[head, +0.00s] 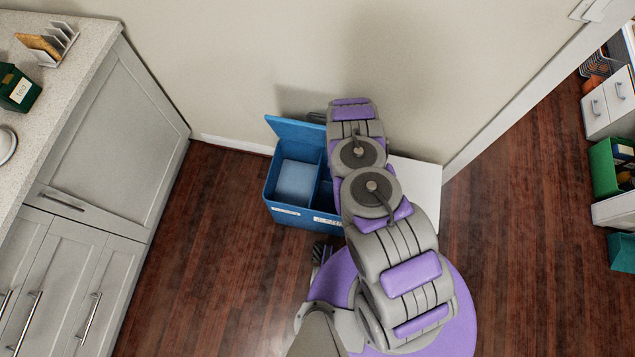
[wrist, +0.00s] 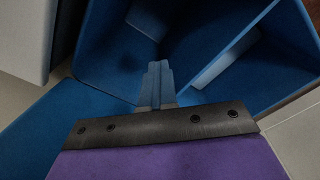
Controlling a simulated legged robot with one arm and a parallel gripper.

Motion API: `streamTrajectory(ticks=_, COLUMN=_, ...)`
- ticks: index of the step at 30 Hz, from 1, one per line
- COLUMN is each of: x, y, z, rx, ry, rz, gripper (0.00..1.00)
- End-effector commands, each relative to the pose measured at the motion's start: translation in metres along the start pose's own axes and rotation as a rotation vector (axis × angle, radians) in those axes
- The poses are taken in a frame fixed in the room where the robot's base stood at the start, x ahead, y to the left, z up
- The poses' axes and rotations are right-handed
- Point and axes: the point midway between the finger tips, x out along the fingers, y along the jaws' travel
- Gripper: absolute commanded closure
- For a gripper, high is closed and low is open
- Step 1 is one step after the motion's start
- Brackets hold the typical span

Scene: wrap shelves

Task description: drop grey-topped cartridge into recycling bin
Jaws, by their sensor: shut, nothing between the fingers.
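The blue recycling bin (head: 290,214) stands on the floor against the wall, its lid raised at the back and its inside split by a divider. My arm reaches over its right part, hiding much of it. In the wrist view, my gripper (wrist: 158,70) is shut and empty, with its fingers pointing into the blue bin (wrist: 105,75). I cannot make out a grey-topped cartridge in either view; the bin's inside is dark.
A white panel or box (head: 418,185) is right of the bin, partly behind my arm. A grey cabinet (head: 110,150) with a counter is at left. Shelves with green boxes (head: 606,170) are at far right. The wood floor (head: 200,270) between cabinet and bin is clear.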

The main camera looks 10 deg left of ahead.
Motion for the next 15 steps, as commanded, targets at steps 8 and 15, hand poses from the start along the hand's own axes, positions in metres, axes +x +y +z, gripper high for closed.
streamTrajectory(ticks=8, x=0.019, y=0.002, z=0.008, rx=-0.017, ry=-0.014, rz=0.032, gripper=1.0)
streamTrajectory(ticks=15, x=0.038, y=0.001, z=0.007, rx=-0.019, ry=-0.016, rz=0.038, gripper=1.0)
